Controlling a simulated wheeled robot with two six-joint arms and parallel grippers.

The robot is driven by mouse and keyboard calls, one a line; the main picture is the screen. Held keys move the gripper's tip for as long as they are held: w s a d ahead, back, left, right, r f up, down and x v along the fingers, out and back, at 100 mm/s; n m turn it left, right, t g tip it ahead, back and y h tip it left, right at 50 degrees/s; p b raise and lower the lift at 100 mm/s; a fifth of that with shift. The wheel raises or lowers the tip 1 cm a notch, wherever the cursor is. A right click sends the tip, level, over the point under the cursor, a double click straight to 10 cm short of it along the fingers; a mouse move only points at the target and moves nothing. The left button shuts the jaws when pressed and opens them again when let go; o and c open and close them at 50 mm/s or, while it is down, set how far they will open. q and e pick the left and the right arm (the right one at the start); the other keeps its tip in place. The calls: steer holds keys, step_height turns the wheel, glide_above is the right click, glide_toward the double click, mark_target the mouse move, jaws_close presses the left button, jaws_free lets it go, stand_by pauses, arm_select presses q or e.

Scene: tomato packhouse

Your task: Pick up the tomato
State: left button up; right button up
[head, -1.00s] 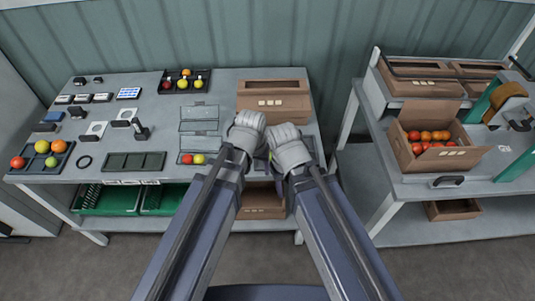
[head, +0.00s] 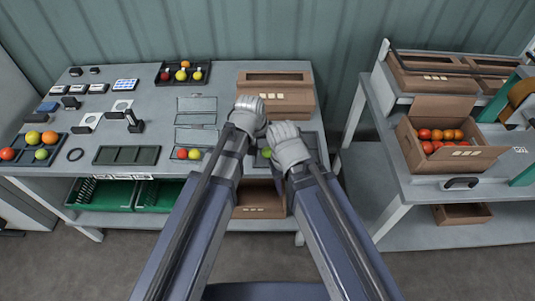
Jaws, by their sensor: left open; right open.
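Several tomatoes are in view, and I cannot tell which one the task means. A green tomato (head: 267,153) lies on the table between my two arms, partly hidden. A red tomato (head: 182,154) and a yellow-green tomato (head: 194,154) sit side by side in a clear clamshell box (head: 195,137) left of my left gripper. My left gripper (head: 249,105) is open, in front of the cardboard box at the table's back. My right gripper (head: 282,130) is open, lower and to the right, close to the green tomato. Neither visibly holds anything; the arms hide much of their jaws.
A cardboard box (head: 288,81) stands behind my grippers. A dark tray (head: 31,139) of mixed tomatoes is at the left, another tray (head: 160,79) at the back. An empty dark tray (head: 104,155) lies front left. A crate of red tomatoes (head: 485,160) stands on the right table.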

mark_target(267, 150)
arm_select(q)
steer(key=b+x, duration=0.4)
steer(key=x, duration=0.1)
steer(key=shift+w, duration=0.25)
steer(key=shift+r, duration=0.1)
steer(key=c, duration=0.5)
